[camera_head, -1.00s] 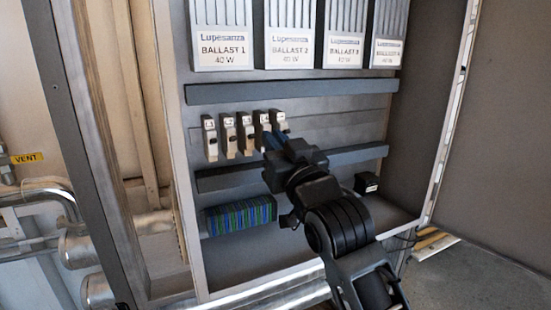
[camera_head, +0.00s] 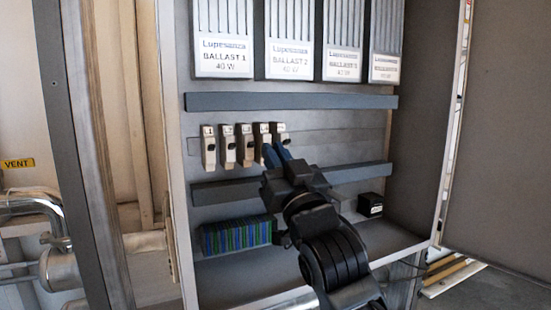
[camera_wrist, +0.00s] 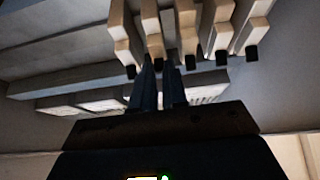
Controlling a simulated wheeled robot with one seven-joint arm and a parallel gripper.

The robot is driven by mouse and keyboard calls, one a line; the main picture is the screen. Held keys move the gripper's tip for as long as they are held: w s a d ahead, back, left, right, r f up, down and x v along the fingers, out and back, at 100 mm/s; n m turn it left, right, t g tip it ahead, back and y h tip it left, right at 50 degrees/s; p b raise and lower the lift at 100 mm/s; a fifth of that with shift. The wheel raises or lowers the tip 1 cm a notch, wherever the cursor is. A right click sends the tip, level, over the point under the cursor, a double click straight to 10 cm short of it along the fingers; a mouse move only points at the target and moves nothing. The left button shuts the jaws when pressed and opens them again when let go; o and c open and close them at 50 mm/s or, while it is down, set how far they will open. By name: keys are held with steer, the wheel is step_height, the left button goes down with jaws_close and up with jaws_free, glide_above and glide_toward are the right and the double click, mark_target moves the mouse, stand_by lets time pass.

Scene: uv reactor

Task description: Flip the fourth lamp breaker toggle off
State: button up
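A row of several pale breakers runs across the cabinet panel. The fourth lamp breaker (camera_head: 262,131), counted from the left, has its lower part partly behind my blue fingers. My gripper (camera_head: 276,150) reaches up to it from below right, with a small gap between its fingers. In the wrist view the row looks reversed, and the fourth breaker (camera_wrist: 151,25) is second from the left. Its dark toggle (camera_wrist: 158,65) shows between the tips of my gripper (camera_wrist: 159,62). I cannot tell whether a finger touches it, nor its exact switch position.
The fifth breaker (camera_head: 281,130) and third breaker (camera_head: 245,142) stand close on either side. A grey duct (camera_head: 225,188) runs below the row and another (camera_head: 290,101) above. Ballast boxes (camera_head: 290,45) hang above. A green-blue terminal block (camera_head: 236,235) sits lower left.

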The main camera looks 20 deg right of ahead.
steer(key=shift+o, duration=0.8)
steer(key=v, duration=0.7)
steer(key=shift+s+f+b, duration=0.25)
steer(key=shift+s+b, duration=0.05)
steer(key=shift+b, duration=0.15)
steer(key=shift+f, duration=0.1)
